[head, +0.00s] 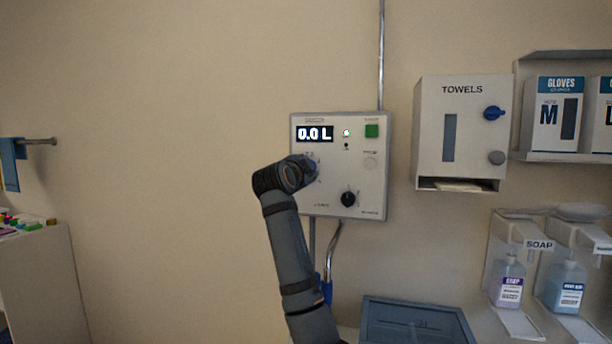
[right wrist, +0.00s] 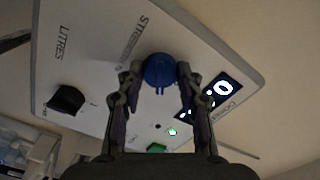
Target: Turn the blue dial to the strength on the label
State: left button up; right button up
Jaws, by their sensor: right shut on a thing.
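The dosing panel (head: 345,184) is a white box on the wall with a display reading 0.0 L (head: 315,134). The blue dial (right wrist: 158,72) sits on the panel between the fingers of my right gripper (right wrist: 158,82), which is shut on it. The strength marks around the dial are too small to read. My left gripper is not in view.
A green button (head: 371,131) is at the panel's top right. A towel dispenser (head: 463,130) with a blue knob hangs to the right, with glove boxes (head: 557,112) beyond. Soap bottles (head: 509,282) stand below. A blue-grey bin (head: 415,322) is under the panel.

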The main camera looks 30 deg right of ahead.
jog(key=shift+f, duration=0.15)
dwell(0.4)
jog(key=o, duration=1.2)
jog(key=v, duration=1.2)
